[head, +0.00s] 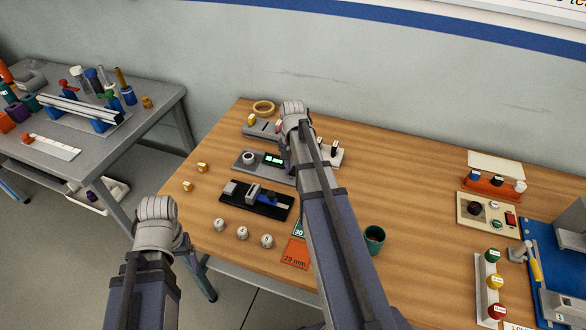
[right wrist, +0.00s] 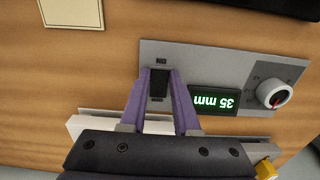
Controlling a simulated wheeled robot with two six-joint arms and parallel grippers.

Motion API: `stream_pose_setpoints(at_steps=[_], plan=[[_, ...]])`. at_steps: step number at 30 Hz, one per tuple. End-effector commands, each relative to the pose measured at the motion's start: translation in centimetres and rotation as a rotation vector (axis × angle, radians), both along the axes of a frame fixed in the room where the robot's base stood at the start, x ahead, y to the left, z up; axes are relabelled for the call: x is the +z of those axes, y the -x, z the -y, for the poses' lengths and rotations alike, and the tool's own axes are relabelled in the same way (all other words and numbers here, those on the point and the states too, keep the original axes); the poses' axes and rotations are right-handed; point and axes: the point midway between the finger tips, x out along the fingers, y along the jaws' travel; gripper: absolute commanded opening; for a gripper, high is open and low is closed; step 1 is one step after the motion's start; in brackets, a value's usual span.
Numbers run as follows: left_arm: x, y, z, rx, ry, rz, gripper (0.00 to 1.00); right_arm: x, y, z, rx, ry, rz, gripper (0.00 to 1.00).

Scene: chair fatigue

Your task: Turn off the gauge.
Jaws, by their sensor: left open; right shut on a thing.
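The gauge is a grey panel (head: 246,166) left of my right forearm in the head view. It also fills the upper right of the right wrist view (right wrist: 218,60). Its green display (right wrist: 213,101) is lit and reads 35 mm, upside down there. A white knob (right wrist: 274,93) with a red mark sits beside the display. My right gripper (right wrist: 160,80) has its purple fingers shut on a small black switch (right wrist: 159,80) on the panel. It is partly hidden behind my arm in the head view (head: 285,160). My left gripper (head: 183,244) is open, off the table's left edge.
A black fixture (head: 262,206) stands in front of the gauge, with several small white-topped pieces (head: 242,232) before it. An orange 29 mm card (head: 294,254) and a dark green cup (head: 374,239) lie near my right forearm.

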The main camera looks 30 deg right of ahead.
Motion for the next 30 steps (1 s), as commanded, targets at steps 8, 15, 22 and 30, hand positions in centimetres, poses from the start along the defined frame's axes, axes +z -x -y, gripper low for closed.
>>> stream_pose_setpoints(at_steps=[8,15,22,30], plan=[[0.00,0.00,0.00,0.000,0.000,0.000,0.79,0.00,0.01,-0.01,0.000,0.000,0.000,0.00],[-0.03,0.00,0.00,0.000,0.000,0.000,0.79,0.04,-0.64,0.48,-0.003,-0.058,-0.051,0.00],[-0.50,0.00,0.00,0.000,0.000,0.000,0.79,0.13,-0.77,0.73,-0.002,-0.184,-0.156,0.00],[-0.47,0.00,0.00,0.000,0.000,0.000,0.79,0.27,-0.48,0.62,0.000,-0.199,-0.170,0.00]])
